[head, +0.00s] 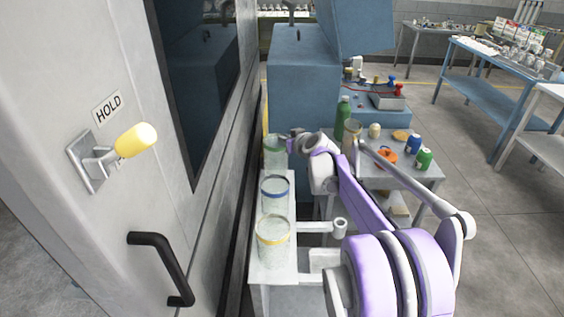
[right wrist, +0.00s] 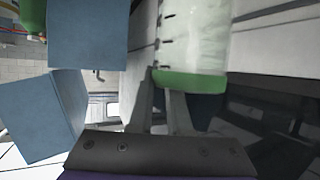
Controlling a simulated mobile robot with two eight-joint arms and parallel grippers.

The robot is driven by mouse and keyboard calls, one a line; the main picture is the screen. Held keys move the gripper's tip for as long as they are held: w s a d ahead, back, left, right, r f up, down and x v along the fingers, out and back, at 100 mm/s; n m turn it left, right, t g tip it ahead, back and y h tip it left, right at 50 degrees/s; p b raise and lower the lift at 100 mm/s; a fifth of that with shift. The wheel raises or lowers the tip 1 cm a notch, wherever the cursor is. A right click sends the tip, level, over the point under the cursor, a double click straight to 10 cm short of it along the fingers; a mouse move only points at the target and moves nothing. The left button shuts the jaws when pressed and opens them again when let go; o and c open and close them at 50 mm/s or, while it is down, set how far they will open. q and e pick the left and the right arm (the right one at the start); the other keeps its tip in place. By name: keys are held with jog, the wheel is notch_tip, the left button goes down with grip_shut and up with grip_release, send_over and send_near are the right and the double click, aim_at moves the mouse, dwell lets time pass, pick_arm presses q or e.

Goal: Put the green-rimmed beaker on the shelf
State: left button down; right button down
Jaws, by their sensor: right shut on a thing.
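The green-rimmed beaker (head: 275,157) is at the far end of a narrow white shelf (head: 262,262) in the head view. My right gripper (head: 287,138) is shut on it at the rim. In the right wrist view the green rim of the beaker (right wrist: 190,82) lies at the fingertips of my right gripper (right wrist: 162,92), with the clear, marked body beyond. I cannot tell whether its base touches the shelf. A blue-rimmed beaker (head: 275,196) and a yellow-rimmed beaker (head: 273,246) stand in line nearer to me. My left gripper is not in view.
A large grey cabinet with a yellow-knobbed HOLD lever (head: 134,141) and black handle (head: 163,268) stands close on the left. A grey cart (head: 425,172) with a green bottle (head: 343,117) and several containers is on the right. A blue machine (head: 303,85) stands behind.

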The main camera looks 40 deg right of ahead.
jog(key=shift+w+f, duration=0.15)
jog(key=shift+f, duration=2.2)
jog(key=c, duration=0.8)
grip_release()
jog(key=shift+c, duration=0.2)
jog(key=v, duration=1.2)
